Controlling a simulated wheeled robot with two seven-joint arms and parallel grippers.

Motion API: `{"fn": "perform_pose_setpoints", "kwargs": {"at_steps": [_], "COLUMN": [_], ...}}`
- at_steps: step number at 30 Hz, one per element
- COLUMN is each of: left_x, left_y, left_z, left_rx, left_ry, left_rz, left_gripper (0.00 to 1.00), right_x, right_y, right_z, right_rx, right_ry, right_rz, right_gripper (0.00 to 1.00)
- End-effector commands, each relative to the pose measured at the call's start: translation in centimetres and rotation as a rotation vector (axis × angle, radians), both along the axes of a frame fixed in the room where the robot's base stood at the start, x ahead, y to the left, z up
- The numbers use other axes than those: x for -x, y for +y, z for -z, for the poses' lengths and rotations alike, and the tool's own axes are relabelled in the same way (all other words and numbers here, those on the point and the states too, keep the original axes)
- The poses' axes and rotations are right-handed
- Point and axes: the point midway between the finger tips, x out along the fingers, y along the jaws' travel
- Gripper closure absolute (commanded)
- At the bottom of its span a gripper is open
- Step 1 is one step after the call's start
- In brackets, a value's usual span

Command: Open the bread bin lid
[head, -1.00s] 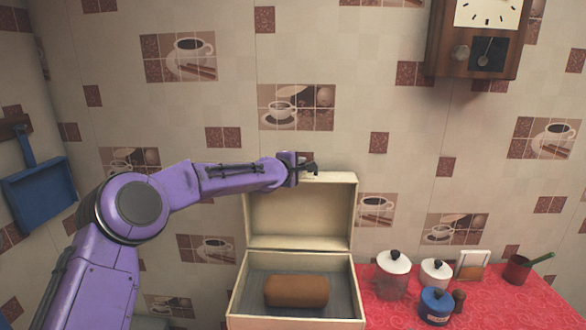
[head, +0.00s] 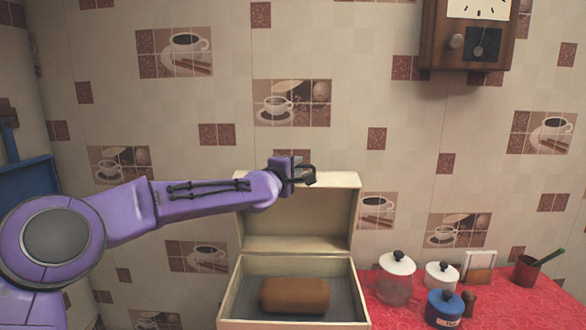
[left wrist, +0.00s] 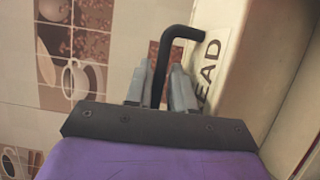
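The bread bin (head: 227,305) stands open on the counter, with a brown loaf (head: 294,296) inside. Its cream lid (head: 297,213) is raised at the back, roughly upright, with its inner face towards me. My left gripper (head: 303,175) is at the lid's top edge. My right gripper is not in view.
On the red oilcloth (head: 400,313) to the right stand a white-lidded jar (head: 396,282), a second white-lidded jar (head: 440,276), a blue jar (head: 445,307) and a reddish cup (head: 526,270). A tiled wall is close behind, with a clock (head: 468,40) high up.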

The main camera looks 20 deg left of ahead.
Motion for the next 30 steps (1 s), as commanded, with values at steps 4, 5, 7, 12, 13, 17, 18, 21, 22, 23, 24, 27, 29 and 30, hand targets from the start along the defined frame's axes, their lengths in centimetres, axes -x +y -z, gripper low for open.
{"fn": "perform_pose_setpoints", "kwargs": {"at_steps": [4,5,7,12,13,17,18,21,22,23,24,27,29,30], "left_x": [0.1,0.3,1.1,4.9,5.6,8.4,9.1,10.2,10.3,10.4,10.5,10.6,10.5,10.5], "left_y": [0.1,0.1,0.2,0.6,0.6,0.9,1.0,1.1,1.1,1.1,1.1,1.1,1.1,1.1], "left_z": [0.0,0.0,0.1,0.3,0.3,0.3,0.3,0.3,0.3,0.3,0.3,0.2,0.2,0.2], "left_rx": [0.0,0.0,0.001,0.002,0.002,0.002,0.001,0.001,0.001,0.001,0.001,0.001,0.001,0.0], "left_ry": [0.0,0.0,-0.002,-0.003,-0.003,-0.002,-0.002,-0.001,-0.001,-0.001,0.0,0.0,0.0,0.0], "left_rz": [0.0,0.0,0.0,0.001,0.002,0.001,0.001,0.0,0.0,0.0,0.0,0.0,0.0,0.0], "left_gripper": [0.77,0.77,0.77,0.77,0.77,0.77,0.77,0.77,0.77,0.77,0.77,0.77,0.77,0.77], "right_x": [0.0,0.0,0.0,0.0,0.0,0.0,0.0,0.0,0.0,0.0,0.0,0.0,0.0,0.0], "right_y": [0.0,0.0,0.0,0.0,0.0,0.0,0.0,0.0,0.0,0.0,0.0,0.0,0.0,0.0], "right_z": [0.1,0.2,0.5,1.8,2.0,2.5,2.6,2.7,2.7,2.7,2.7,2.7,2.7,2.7], "right_rx": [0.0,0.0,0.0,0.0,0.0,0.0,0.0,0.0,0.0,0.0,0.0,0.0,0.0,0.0], "right_ry": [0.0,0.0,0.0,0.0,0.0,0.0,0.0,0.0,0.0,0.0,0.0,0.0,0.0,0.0], "right_rz": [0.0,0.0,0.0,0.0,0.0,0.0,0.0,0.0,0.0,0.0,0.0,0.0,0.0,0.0], "right_gripper": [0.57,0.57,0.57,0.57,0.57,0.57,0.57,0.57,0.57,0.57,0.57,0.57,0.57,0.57]}}
